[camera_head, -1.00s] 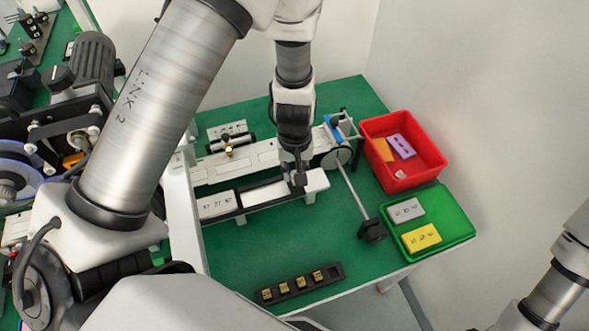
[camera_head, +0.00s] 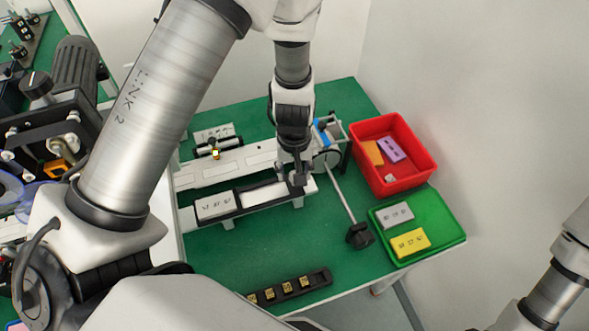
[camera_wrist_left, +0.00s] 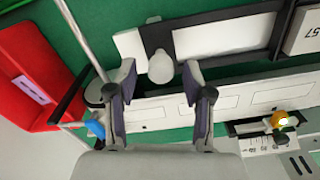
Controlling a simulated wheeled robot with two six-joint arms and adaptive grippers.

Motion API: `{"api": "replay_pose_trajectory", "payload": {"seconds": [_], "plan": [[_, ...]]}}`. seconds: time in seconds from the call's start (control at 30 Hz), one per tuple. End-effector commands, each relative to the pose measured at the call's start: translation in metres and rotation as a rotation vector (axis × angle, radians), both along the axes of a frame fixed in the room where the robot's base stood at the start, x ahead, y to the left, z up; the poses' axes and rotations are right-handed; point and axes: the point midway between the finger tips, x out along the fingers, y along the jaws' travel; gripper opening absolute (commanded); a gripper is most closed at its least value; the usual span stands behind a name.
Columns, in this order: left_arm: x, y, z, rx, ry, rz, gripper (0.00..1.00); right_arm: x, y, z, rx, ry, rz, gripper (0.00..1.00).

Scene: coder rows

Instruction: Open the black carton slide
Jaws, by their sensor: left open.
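The black carton slide (camera_head: 239,203) is a black frame around a white panel. It lies along the near white rail of the fixture. My left gripper (camera_head: 290,181) is over its right end, pointing down. In the left wrist view my left gripper (camera_wrist_left: 160,82) is open, with one finger on each side of a white round knob (camera_wrist_left: 161,67) by the black end of the slide (camera_wrist_left: 156,36). I cannot tell whether the fingers touch the knob. In the head view the fingers hide the knob. My right gripper is out of view.
A grey numbered block (camera_head: 214,207) lies left of the slide. A red bin (camera_head: 421,173) and a green tray (camera_head: 447,249) with blocks stand at the right. A rod with a black end (camera_head: 359,236) projects toward the front. A black strip (camera_head: 323,277) lies near the front edge.

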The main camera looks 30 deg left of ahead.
Motion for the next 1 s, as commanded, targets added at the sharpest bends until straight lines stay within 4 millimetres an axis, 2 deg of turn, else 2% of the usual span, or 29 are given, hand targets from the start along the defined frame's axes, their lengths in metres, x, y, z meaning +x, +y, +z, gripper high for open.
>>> {"api": "replay_pose_trajectory", "payload": {"seconds": [0.17, 0.5, 0.6, 0.73, 1.0], "plan": [[0.001, 0.0, 0.016, -0.001, -0.004, -0.001, 0.51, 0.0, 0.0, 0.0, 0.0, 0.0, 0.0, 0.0], [0.002, 0.0, 0.098, 0.001, -0.004, -0.001, 0.51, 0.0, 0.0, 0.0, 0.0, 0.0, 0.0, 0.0], [0.002, 0.0, 0.112, 0.0, -0.002, 0.0, 0.51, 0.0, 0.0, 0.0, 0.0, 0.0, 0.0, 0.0], [0.001, 0.0, 0.12, 0.001, 0.001, -0.001, 0.51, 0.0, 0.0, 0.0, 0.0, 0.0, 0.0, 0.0], [0.001, 0.0, 0.12, 0.0, 0.001, 0.0, 0.51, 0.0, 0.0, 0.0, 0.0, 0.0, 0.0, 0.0]]}}
